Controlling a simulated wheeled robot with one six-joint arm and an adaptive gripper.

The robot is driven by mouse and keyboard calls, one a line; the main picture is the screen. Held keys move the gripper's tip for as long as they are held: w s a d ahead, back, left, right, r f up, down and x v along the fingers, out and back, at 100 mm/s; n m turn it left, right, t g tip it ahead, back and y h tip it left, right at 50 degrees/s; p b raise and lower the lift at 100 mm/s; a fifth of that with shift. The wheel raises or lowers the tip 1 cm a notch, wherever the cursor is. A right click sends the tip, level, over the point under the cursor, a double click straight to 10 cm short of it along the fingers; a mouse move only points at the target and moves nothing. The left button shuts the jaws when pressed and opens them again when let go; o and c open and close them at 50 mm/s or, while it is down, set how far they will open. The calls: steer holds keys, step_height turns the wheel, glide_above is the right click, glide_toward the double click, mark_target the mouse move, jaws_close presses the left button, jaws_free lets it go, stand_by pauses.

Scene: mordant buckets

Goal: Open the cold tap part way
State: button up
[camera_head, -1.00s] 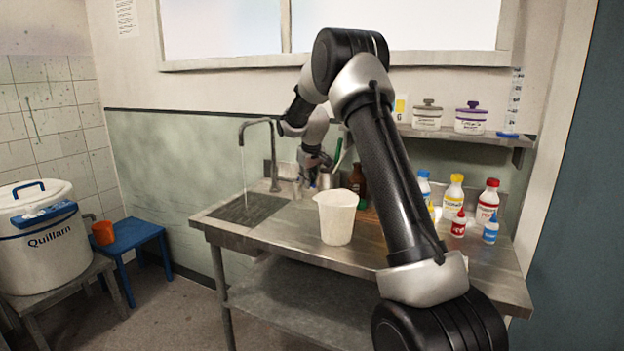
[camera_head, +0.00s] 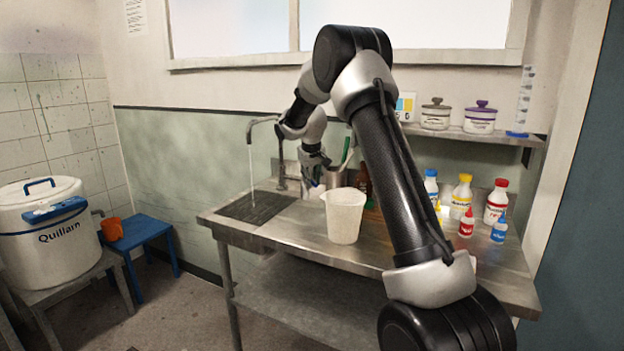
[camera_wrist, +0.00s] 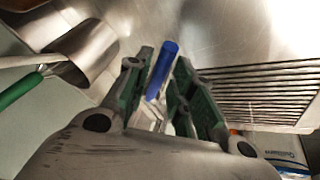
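The tap's thin grey spout (camera_head: 262,121) arches over the dark sink (camera_head: 255,207), and a thin stream of water falls from it. My gripper (camera_head: 313,172) is beside the tap, above the metal worktop. In the wrist view a blue lever (camera_wrist: 164,68) lies between the two fingers of my gripper (camera_wrist: 164,58), its far end reaching past the tips. The fingers stand part way apart with narrow gaps visible beside the lever; I cannot make out firm contact. The lever's base is mostly hidden by my fingers. In the head view my gripper hides the lever.
A white jug (camera_head: 344,217) stands on the worktop (camera_head: 300,235) just in front of my gripper. A metal container (camera_head: 335,178) with a green-handled tool (camera_wrist: 22,88) is close by. Several bottles (camera_head: 462,195) stand to the right. A shelf (camera_head: 470,134) with jars is behind.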

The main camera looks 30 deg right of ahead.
stand_by(0.3)
steer(key=v, duration=1.2)
steer(key=s+f+g, duration=0.2)
steer(key=s+f, duration=0.3)
steer(key=shift+s+a+r+t+y, duration=0.35)
steer(key=shift+s+a+r, duration=0.6)
steer(key=shift+s, duration=5.85)
steer(key=shift+s+a+r+t+y, duration=0.35)
steer(key=shift+s+a+r, duration=0.55)
steer(key=shift+s, duration=5.9)
steer(key=shift+s+a+r+t+y, duration=0.45)
steer(key=shift+s+a, duration=0.85)
steer(key=shift+s, duration=5.45)
